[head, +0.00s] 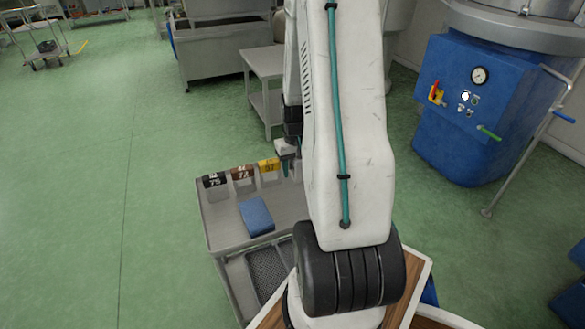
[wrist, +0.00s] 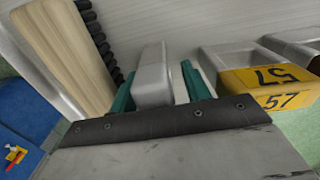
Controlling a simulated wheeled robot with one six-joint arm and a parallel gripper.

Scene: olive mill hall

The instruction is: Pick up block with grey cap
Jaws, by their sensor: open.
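A plain light-grey block (wrist: 153,80) shows in the wrist view, between the two teal fingers of my gripper (wrist: 157,76). It appears to be the block with the grey cap; its lower part is hidden behind the gripper body. The fingers stand apart on either side of it, and I cannot tell whether either touches it. In the head view my gripper (head: 290,166) is over the back right of the grey cart (head: 222,226), partly hidden by my arm.
A yellow-fronted block marked 57 (wrist: 268,88) stands just right of the gripper. Brown (head: 242,173) and black (head: 214,180) ones line the cart's back edge.

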